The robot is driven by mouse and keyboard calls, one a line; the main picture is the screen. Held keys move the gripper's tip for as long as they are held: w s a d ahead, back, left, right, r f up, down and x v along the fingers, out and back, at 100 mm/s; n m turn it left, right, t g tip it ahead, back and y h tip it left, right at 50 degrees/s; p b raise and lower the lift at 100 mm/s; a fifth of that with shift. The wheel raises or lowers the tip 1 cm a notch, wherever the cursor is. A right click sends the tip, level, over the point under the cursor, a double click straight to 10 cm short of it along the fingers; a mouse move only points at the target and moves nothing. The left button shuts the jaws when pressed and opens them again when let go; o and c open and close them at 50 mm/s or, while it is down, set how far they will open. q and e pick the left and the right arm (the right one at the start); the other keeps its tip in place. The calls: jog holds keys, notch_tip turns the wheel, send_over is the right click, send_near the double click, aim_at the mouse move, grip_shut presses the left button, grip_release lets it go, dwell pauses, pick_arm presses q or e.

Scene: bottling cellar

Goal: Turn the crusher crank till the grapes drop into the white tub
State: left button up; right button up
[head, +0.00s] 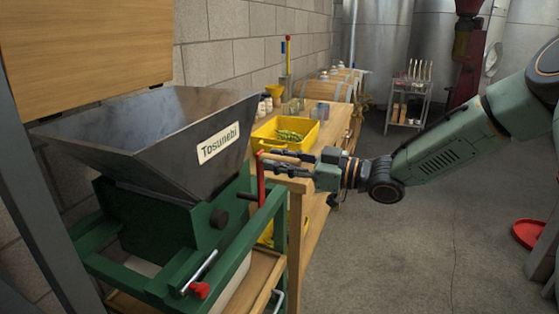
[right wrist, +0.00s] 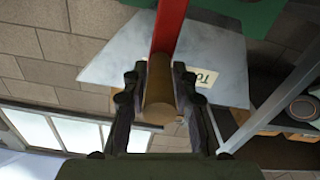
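The crusher has a dark metal hopper (head: 150,140) with a "Tosunebi" label, on a green frame (head: 165,285). Its red crank arm (head: 261,180) stands upright at the right side, and also shows in the right wrist view (right wrist: 169,28). The brown crank grip (right wrist: 160,98) lies between the fingers of my right gripper (head: 290,163), which look closed against it from both sides. Part of a white tub (head: 237,284) shows under the crusher, mostly hidden by the frame. No grapes show in the hopper from here. My left gripper is out of view.
A yellow crate (head: 262,137) holding green grapes (head: 289,136) stands on the wooden bench behind. A red-knobbed lever (head: 200,289) sticks out at the crusher's front. Barrels, a small trolley (head: 409,103) and steel tanks are further back. The floor at right is mostly clear.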

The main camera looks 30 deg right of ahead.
jog(key=shift+w+a, duration=0.1)
jog(key=shift+c, duration=0.7)
jog(key=shift+f, duration=0.1)
grip_shut()
